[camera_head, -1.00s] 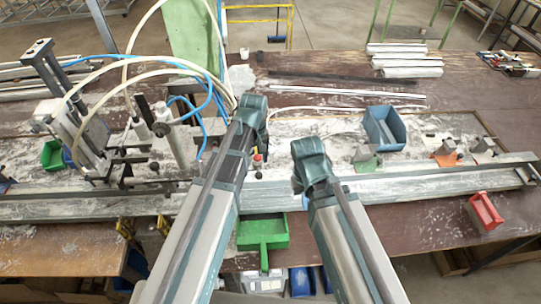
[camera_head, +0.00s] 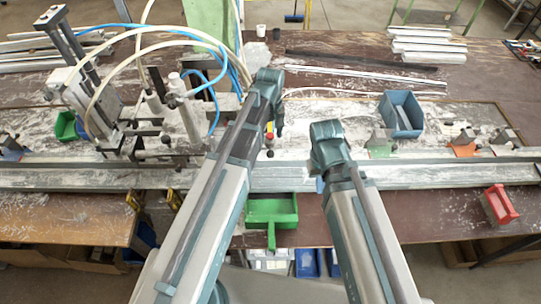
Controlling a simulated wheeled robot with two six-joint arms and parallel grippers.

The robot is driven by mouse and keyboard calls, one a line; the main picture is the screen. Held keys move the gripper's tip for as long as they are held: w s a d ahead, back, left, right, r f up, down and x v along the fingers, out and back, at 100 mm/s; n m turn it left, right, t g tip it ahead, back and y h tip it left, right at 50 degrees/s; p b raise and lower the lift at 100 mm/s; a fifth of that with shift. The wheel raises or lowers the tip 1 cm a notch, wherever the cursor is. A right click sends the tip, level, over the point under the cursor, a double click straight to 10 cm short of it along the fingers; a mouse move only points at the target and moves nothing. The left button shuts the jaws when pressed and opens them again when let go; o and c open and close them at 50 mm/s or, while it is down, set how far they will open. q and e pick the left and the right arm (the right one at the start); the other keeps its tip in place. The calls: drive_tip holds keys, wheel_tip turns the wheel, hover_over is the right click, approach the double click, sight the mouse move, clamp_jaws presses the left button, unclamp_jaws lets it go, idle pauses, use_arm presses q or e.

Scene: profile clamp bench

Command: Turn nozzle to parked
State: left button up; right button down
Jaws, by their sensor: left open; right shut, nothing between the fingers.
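A small upright part with a red and yellow top (camera_head: 269,132) stands on the bench beside my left wrist; I cannot tell whether it is the nozzle. A dark ball (camera_head: 270,153) shows just below it. My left gripper (camera_head: 278,122) is open, pointing down just right of that part, its fingers mostly hidden by the wrist. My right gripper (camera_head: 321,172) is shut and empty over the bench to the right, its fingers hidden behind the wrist. No label or mark for a parked position can be read.
A clamp fixture (camera_head: 100,105) with blue and white hoses (camera_head: 212,95) stands at the left. A long metal profile (camera_head: 90,178) runs along the bench front. A blue bin (camera_head: 401,114), a red bin (camera_head: 499,204) and a green tray (camera_head: 272,208) are around. White bars (camera_head: 425,45) lie at the back.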

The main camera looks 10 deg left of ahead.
sight(271, 152)
use_arm(q)
wheel_tip(271, 152, down, 10)
drive_tip(key=b, duration=0.8)
drive_tip(key=shift+r, duration=0.25)
clamp_jaws()
idle(0.8)
